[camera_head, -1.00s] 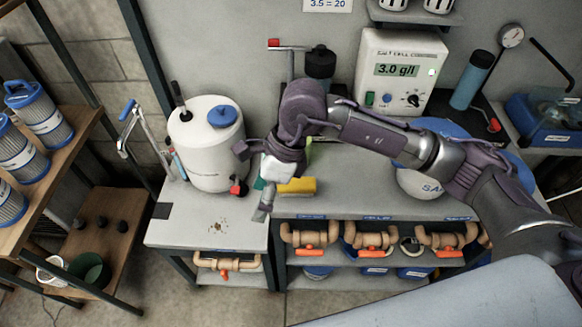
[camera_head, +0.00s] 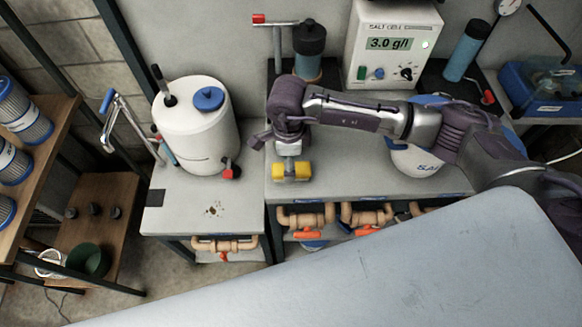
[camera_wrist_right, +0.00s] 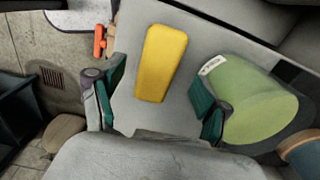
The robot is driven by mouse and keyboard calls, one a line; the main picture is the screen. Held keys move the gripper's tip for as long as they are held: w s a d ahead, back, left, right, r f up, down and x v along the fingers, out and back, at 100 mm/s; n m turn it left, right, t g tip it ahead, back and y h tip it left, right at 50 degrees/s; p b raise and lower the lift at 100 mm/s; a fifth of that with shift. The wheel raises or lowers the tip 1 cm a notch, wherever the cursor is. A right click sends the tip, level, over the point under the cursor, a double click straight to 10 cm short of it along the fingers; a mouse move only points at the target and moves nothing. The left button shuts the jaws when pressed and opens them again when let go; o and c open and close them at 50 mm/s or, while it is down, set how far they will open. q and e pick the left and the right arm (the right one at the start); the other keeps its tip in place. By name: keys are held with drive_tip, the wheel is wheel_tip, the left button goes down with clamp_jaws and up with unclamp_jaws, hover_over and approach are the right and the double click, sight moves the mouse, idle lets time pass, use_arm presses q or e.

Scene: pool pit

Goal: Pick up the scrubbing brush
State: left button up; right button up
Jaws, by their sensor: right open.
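A yellow block, which looks like the scrubbing brush (camera_head: 303,171), lies on the grey bench top (camera_head: 350,184) near its front left edge. No bristles show. My right gripper (camera_head: 290,165) is above it, pointing down, and covers its middle in the head view. In the right wrist view the yellow block (camera_wrist_right: 161,63) lies lengthwise between the two green-padded fingers of my open right gripper (camera_wrist_right: 158,95), with space on both sides. I cannot tell whether the fingertips reach down to its level. My left gripper is not in view.
A green rounded container (camera_wrist_right: 250,100) is close to one finger. A white tank (camera_head: 195,130) stands left on a lower bench. A dark bottle (camera_head: 309,48) and a salt cell controller (camera_head: 392,48) stand behind. Pipe fittings (camera_head: 305,216) sit on the shelf below.

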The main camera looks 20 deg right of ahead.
wheel_tip(320, 180, down, 2)
drive_tip(key=shift+s+d+f+p, duration=0.1)
drive_tip(key=shift+s+f+p, duration=0.1)
drive_tip(key=shift+p, duration=0.5)
drive_tip(key=shift+w+f, duration=0.1)
drive_tip(key=shift+f, duration=0.7)
drive_tip(key=c, duration=1.3)
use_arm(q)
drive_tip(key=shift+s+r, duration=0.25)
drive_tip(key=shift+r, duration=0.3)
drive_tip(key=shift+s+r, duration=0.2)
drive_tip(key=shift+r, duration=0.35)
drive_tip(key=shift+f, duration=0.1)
use_arm(e)
drive_tip(key=shift+r, duration=0.1)
